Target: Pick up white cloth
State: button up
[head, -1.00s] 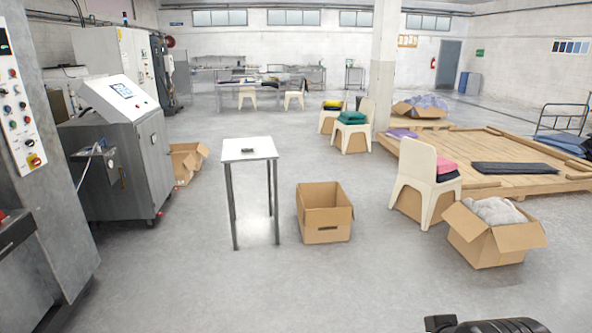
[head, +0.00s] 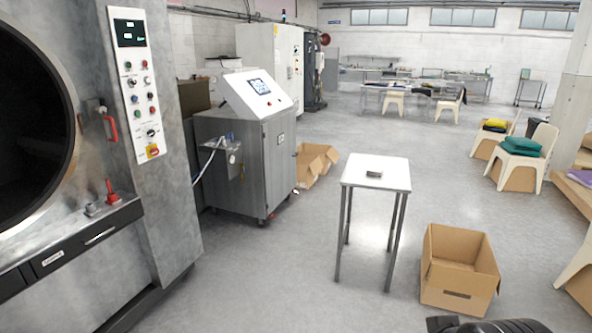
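I see no white cloth in the head view now. The box of pale grey-white cloth seen a second ago is outside the picture. The open washer drum (head: 30,130) at the left is dark, and I cannot tell what is inside it. A black part of my own arm shows at the bottom right edge. My gripper's fingers are not in view.
A small white table (head: 370,168) with a small grey object stands mid-floor, beside an open cardboard box (head: 458,268). A grey control cabinet (head: 240,155) stands left. Chairs hold folded cloths, including a green one (head: 522,145). The floor between washer and table is clear.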

aim_at(372, 171)
jog(key=i+j, duration=0.25)
jog(key=i, duration=0.3)
jog(key=i+j+u, duration=0.15)
jog(key=i, duration=0.45)
jog(key=i+j, duration=0.2)
jog(key=i, duration=0.4)
jog(key=i+j+u, duration=0.1)
jog(key=i, duration=0.45)
jog(key=j, duration=0.1)
